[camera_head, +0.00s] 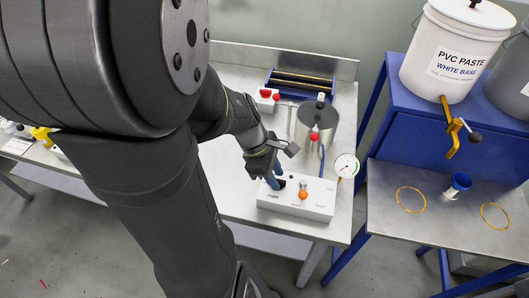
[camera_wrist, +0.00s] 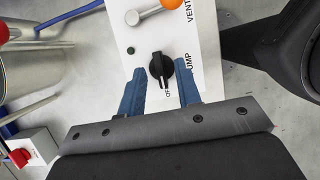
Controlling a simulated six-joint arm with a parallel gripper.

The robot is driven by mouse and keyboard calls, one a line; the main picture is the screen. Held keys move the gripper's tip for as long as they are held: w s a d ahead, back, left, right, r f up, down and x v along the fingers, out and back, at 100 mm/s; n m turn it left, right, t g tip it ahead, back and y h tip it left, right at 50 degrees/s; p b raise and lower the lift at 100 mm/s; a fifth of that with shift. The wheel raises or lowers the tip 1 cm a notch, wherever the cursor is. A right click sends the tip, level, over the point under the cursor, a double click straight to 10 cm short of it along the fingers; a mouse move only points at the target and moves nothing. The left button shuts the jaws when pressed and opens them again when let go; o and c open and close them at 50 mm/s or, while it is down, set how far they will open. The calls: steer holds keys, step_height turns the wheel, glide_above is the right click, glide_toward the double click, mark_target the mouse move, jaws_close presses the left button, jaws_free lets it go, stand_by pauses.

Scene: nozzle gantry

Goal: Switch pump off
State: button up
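The pump switch is a black rotary knob (camera_wrist: 161,66) on a white control box, which shows in the head view (camera_head: 318,205) and the wrist view (camera_wrist: 207,62). "PUMP" and a partly hidden "OFF" label are printed by the knob. Its grip runs roughly up and down in the wrist view; I cannot tell which end points. My gripper (camera_wrist: 160,76) is open, its blue fingers on either side of the knob with gaps visible. In the head view my gripper (camera_head: 274,183) is at the box's left end and hides the knob.
An orange ball lever (camera_head: 303,194) is on the same box, near "VENT". A small dark green lamp (camera_wrist: 130,50) is by the knob. Behind stand a metal pot (camera_head: 317,118) with a red knob, a gauge (camera_head: 346,166) and a red-button box (camera_head: 266,99). A blue stand (camera_head: 390,120) is at right.

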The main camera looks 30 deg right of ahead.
steer(key=v, duration=1.6)
steer(key=shift+r, duration=0.4)
steer(key=shift+f, duration=0.15)
steer(key=x, duration=1.7)
steer(key=shift+a+f, duration=0.1)
steer(key=shift+f, duration=0.05)
steer(key=shift+w, duration=0.1)
